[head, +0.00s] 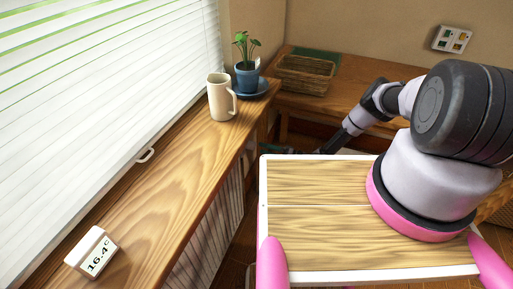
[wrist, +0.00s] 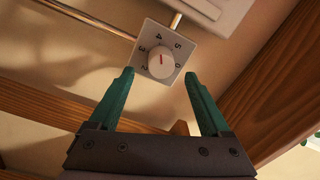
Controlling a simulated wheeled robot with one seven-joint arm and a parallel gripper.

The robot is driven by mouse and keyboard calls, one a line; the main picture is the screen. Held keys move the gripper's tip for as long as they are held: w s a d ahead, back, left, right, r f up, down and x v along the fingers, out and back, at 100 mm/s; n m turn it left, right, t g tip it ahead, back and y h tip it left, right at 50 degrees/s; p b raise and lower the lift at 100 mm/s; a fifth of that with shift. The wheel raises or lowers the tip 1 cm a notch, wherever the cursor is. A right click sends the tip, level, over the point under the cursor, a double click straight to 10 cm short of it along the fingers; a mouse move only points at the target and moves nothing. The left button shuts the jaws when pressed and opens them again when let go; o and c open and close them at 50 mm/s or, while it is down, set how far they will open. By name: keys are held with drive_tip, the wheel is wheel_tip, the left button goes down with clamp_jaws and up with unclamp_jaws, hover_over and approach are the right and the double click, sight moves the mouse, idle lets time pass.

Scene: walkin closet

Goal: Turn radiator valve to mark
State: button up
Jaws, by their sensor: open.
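The radiator valve (wrist: 163,50) shows in the wrist view as a pale square plate with printed numbers around a round white knob (wrist: 160,66). My gripper (wrist: 159,74) is open, with one green finger to each side of the knob in the picture and nothing held. I cannot tell how far the fingertips are from the knob, and no contact is visible. In the head view the valve is not visible and my gripper is mostly hidden below the sill.
A wooden sill (head: 165,200) carries a mug (head: 220,98), a potted plant (head: 246,78) and a 16.4°C display (head: 92,252). The ribbed radiator (head: 215,232) is below. A wicker basket (head: 306,75) stands on the back bench. Wooden beams (wrist: 275,85) flank the valve.

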drive_tip(key=shift+v, duration=2.6)
